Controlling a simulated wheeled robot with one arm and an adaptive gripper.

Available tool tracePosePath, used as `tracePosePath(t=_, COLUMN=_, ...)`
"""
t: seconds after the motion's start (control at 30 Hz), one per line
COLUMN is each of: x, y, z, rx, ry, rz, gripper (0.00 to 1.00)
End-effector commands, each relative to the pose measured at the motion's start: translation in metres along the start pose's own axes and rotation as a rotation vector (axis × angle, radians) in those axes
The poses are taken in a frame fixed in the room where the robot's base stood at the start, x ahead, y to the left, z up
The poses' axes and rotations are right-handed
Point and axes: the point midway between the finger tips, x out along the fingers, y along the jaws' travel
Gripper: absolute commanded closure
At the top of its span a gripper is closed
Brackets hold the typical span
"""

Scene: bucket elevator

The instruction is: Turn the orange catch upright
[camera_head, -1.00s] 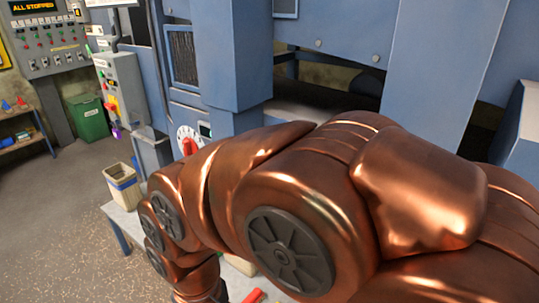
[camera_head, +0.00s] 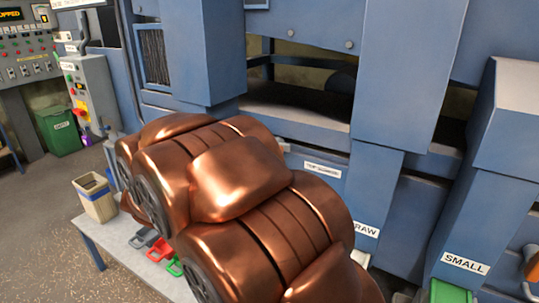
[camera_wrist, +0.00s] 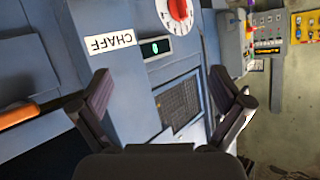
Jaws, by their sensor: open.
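In the wrist view, an orange bar (camera_wrist: 18,115) lies near the left edge against a blue panel, slightly tilted from level and cut off by the frame. It looks like the orange catch, but I cannot be sure. My gripper (camera_wrist: 160,78) is open and empty, its dark fingers spread wide. The bar is to the left of the fingers and apart from them. In the head view my copper arm hides the gripper. An orange-brown part (camera_head: 532,263) shows at the right edge there; I cannot tell if it is the same thing.
The blue machine (camera_head: 400,100) fills the head view's right side. A low bench (camera_head: 105,240) with coloured clamp-like pieces and a beige bin (camera_head: 95,197) stand left. A green container (camera_head: 455,292) sits below the SMALL chute. The wrist view shows a red-and-white dial (camera_wrist: 178,12) and CHAFF label (camera_wrist: 110,44).

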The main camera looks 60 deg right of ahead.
Motion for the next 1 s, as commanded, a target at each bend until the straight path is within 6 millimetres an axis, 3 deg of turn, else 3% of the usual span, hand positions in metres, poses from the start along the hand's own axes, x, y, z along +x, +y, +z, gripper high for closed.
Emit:
tracePosePath(t=0.03, x=0.011, y=0.024, z=-0.007, rx=0.011, ry=0.057, rz=0.074, gripper=0.0)
tracePosePath(t=0.17, x=0.023, y=0.089, z=-0.031, rx=0.025, ry=0.206, rz=0.283, gripper=0.0)
tracePosePath(t=0.3, x=0.016, y=0.154, z=-0.05, rx=0.013, ry=0.337, rz=0.502, gripper=0.0)
tracePosePath(t=0.4, x=0.006, y=0.187, z=-0.057, rx=-0.005, ry=0.398, rz=0.626, gripper=0.0)
tracePosePath(t=0.5, x=-0.004, y=0.209, z=-0.061, rx=-0.019, ry=0.44, rz=0.712, gripper=0.0)
tracePosePath(t=0.67, x=-0.012, y=0.224, z=-0.066, rx=-0.032, ry=0.469, rz=0.773, gripper=0.0)
tracePosePath(t=1.0, x=0.005, y=0.245, z=-0.078, rx=-0.034, ry=0.468, rz=0.779, gripper=0.0)
